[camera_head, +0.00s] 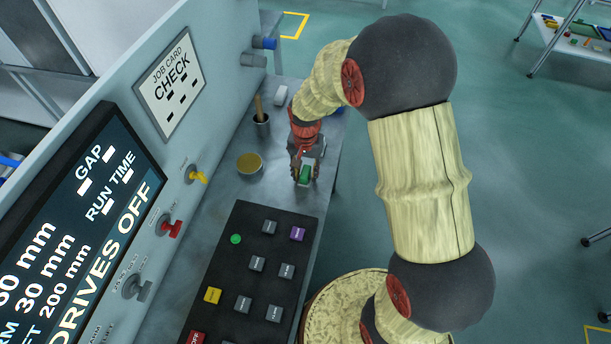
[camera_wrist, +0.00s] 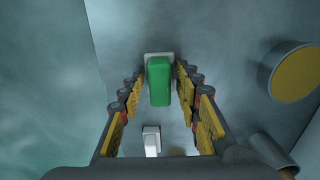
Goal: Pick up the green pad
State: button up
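The green pad (camera_head: 305,174) is a small upright rounded block on the grey bench, beyond the dark button panel. In the wrist view the green pad (camera_wrist: 158,82) sits on a pale grey base (camera_wrist: 152,55), straight ahead between the fingers. My gripper (camera_head: 304,163) is over the pad, pointing down. In the wrist view my gripper (camera_wrist: 159,84) is open, with a yellow-padded finger on each side of the pad. A narrow gap shows between the pad and each finger. The pad's lower part is hard to see in the head view.
A round dish with a yellow inside (camera_head: 250,163) and a cup with a wooden stick (camera_head: 262,122) stand left of my gripper. A white block (camera_head: 280,96) lies farther back. The button panel (camera_head: 252,265) is nearer, the upright display wall left. The bench edge is close on the right.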

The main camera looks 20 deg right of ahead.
aim_at(306, 171)
grip_shut()
jog(key=shift+r, duration=0.1)
dwell(0.4)
jog(key=shift+r+p, duration=0.3)
jog(key=shift+r, duration=0.2)
notch_tip(306, 171, up, 2)
jog(key=shift+r+p, duration=0.25)
jog(key=shift+p, duration=0.35)
jog(key=s+a+r+p, duration=0.4)
jog(key=s+r, duration=0.5)
jog(key=s, duration=0.4)
jog(key=shift+s+r, duration=0.2)
